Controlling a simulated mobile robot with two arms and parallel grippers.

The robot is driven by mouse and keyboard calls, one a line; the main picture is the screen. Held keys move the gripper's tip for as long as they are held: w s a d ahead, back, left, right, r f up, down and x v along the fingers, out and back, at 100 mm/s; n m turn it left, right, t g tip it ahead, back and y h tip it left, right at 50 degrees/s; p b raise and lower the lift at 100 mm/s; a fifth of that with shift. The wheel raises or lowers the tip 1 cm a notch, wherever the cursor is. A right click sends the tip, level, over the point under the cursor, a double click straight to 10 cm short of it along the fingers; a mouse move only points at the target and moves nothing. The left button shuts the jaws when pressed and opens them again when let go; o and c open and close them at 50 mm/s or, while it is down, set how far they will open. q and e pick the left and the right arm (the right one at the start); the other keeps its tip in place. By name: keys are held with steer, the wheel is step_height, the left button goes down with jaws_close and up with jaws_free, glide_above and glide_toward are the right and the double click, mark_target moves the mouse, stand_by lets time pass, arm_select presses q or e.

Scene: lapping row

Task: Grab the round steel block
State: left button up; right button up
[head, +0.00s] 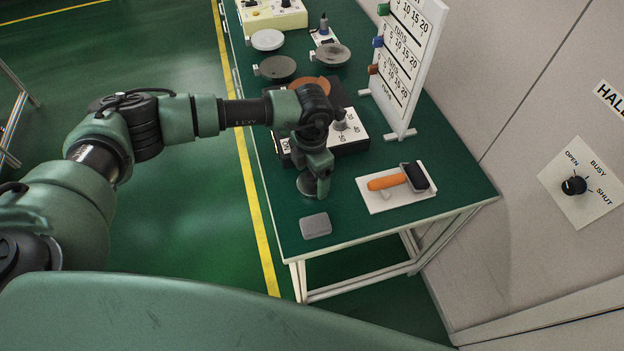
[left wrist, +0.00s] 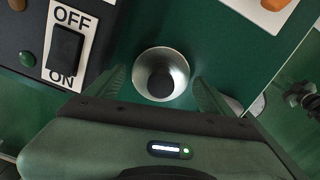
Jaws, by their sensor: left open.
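The round steel block (left wrist: 162,58) is in the left wrist view, a bright metal round with a dark centre, on the green table top. My left gripper (left wrist: 160,76) is open, with one finger on each side of the block and gaps showing between. In the head view my left gripper (head: 314,186) points down over the near part of the table (head: 345,222), and it and the wrist hide most of the block.
A grey rectangular block (head: 316,225) lies close to the gripper at the near table corner. A machine with an OFF/ON switch (left wrist: 66,50) stands close behind. A white scoreboard (head: 405,65) stands farther back.

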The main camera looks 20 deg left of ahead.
arm_select(q)
steer(key=shift+f, duration=0.8)
steer(key=c, duration=1.8)
steer(key=shift+w+d+r, duration=0.1)
steer(key=shift+r, duration=0.05)
jaws_close()
steer(key=shift+r, duration=0.1)
